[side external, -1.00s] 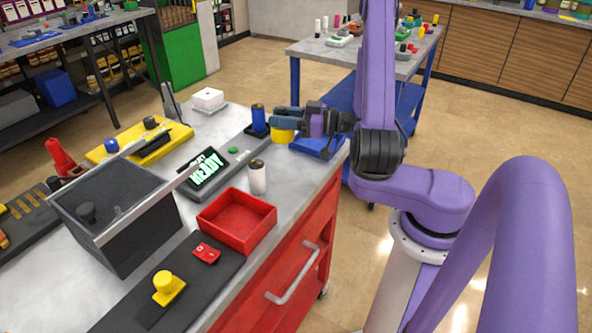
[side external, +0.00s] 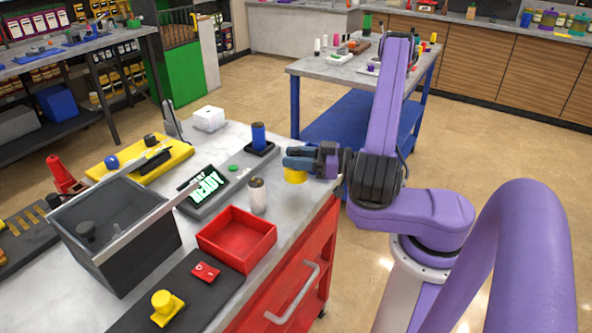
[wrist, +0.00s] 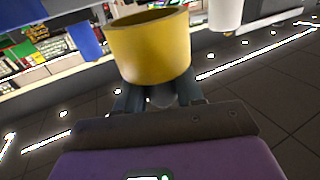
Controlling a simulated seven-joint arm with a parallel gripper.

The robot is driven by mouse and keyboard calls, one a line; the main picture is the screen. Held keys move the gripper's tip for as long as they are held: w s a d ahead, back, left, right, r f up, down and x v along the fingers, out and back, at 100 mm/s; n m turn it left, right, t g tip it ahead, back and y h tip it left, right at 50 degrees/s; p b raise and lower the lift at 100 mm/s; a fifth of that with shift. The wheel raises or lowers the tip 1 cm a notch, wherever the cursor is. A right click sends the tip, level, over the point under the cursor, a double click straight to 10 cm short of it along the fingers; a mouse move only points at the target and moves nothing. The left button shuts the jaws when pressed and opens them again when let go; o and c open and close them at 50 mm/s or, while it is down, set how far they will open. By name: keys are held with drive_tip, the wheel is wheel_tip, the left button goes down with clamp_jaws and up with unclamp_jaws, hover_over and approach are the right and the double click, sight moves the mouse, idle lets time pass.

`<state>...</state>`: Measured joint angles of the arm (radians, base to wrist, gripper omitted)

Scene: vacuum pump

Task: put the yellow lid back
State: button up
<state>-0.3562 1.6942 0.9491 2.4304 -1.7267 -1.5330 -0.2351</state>
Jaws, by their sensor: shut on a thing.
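The yellow lid (side external: 295,175) is a short, round, cup-like piece. My gripper (side external: 299,163) is shut on it near the right edge of the workbench. In the wrist view the lid (wrist: 150,48) sits between the fingers of my gripper (wrist: 160,88), upright and large in front of the camera. In the side view it is right of a white canister with a dark top (side external: 257,196) and apart from it. I cannot tell its exact height above the bench. The lid's underside is hidden.
A blue cylinder on a black base (side external: 259,137) stands behind the canister. A red tray (side external: 222,250), a tilted display (side external: 204,186) and a dark open box (side external: 128,262) stand nearby. A yellow knob piece (side external: 163,302) lies in front. A blue cart (side external: 322,122) stands behind.

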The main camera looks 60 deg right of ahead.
drive_tip(key=shift+f, duration=1.85)
drive_tip(key=shift+f, duration=0.15)
drive_tip(key=o, duration=1.2)
drive_tip(key=shift+c, duration=0.2)
drive_tip(key=shift+r, duration=0.25)
drive_tip(key=v, duration=1.2)
drive_tip(key=shift+f, duration=0.15)
